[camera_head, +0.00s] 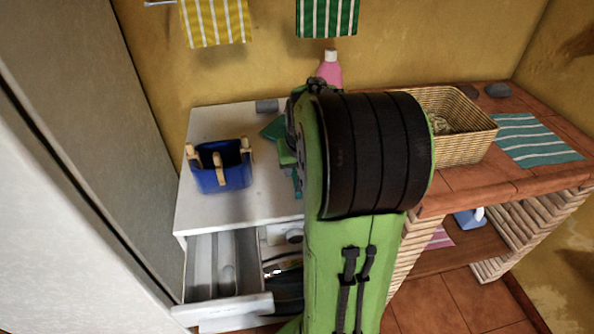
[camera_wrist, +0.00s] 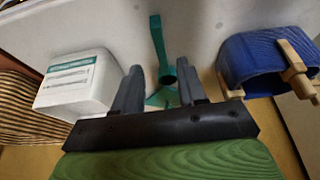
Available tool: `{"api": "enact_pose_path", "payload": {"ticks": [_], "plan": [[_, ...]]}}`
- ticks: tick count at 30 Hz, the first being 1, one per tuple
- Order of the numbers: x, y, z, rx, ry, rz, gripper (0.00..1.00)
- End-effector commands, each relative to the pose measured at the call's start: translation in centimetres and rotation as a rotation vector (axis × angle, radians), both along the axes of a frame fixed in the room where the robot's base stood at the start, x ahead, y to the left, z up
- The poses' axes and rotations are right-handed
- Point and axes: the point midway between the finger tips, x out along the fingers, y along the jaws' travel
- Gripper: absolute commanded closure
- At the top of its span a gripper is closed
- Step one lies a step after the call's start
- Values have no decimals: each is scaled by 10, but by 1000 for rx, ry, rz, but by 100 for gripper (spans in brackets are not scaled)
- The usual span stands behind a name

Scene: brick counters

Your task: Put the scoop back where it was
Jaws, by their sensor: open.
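A teal, long-handled object that looks like the scoop (camera_wrist: 158,45) shows in the wrist view, between and beyond the fingers of my gripper (camera_wrist: 161,72). Its handle points away from me and its wider end is partly hidden by the fingers. The two grey fingers are apart, and I see nothing clamped between them. I cannot tell whether they touch the scoop. In the head view my green arm hides most of this spot; a teal piece (camera_head: 274,129) shows beside it on the white counter (camera_head: 240,125).
A blue basket with wooden pegs (camera_head: 222,170) stands left on the counter. A white box (camera_wrist: 78,85) is left of my gripper in the wrist view. An open drawer (camera_head: 213,268) juts out below. A wicker basket (camera_head: 465,145) and striped cloth (camera_head: 538,140) lie on the brick counter.

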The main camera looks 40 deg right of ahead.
Motion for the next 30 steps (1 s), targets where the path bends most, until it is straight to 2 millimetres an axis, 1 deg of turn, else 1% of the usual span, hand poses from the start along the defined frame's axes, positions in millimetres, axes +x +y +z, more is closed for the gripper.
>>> {"api": "enact_pose_path", "payload": {"ticks": [1, 3, 6, 8, 10, 11, 14, 15, 17, 18, 21, 24, 25, 30], "plan": [[-3, 3, 16, -3, -3, 1, 59], [-8, 6, 29, -2, -2, 1, 59], [-12, 8, 40, -1, -2, 0, 59], [-13, 11, 43, -1, -2, 3, 59], [-14, 26, 50, -6, -4, 33, 59], [-15, 38, 54, -11, -8, 56, 59], [-28, 100, 74, -32, -27, 184, 59], [-39, 127, 80, -38, -38, 245, 59], [-61, 164, 85, -43, -54, 337, 59], [-77, 184, 86, -43, -65, 395, 59], [-114, 218, 82, -38, -90, 517, 59], [-134, 232, 77, -30, -102, 584, 59], [-137, 234, 76, -30, -103, 593, 59], [-140, 235, 75, -28, -103, 600, 59]]}}
